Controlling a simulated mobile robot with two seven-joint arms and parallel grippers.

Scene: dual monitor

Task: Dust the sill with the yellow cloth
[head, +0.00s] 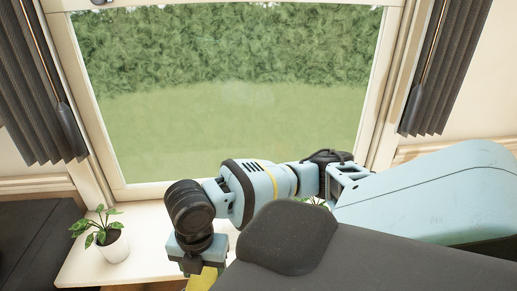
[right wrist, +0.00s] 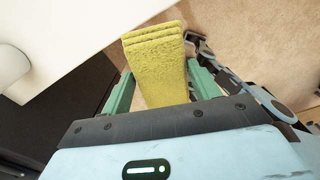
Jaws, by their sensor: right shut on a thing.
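The folded yellow cloth (right wrist: 157,65) stands out from between the green fingers of my right gripper (right wrist: 160,88) in the right wrist view. That gripper is shut on it. In the head view, a bit of the cloth (head: 203,279) shows at the bottom edge, below my right wrist, and my arm hides the rest. The white sill (head: 150,228) runs under the window. In the right wrist view the sill (right wrist: 75,35) is at the upper left, beside the cloth; I cannot tell whether they touch. My left gripper is not in view.
A potted plant (head: 113,246) stands on the sill's left part. Leaves of another plant (head: 316,202) show behind my right arm. A dark piece of furniture (head: 35,240) is at the left. The sill between the pot and my wrist is bare. Dark curtains (head: 38,90) flank the window.

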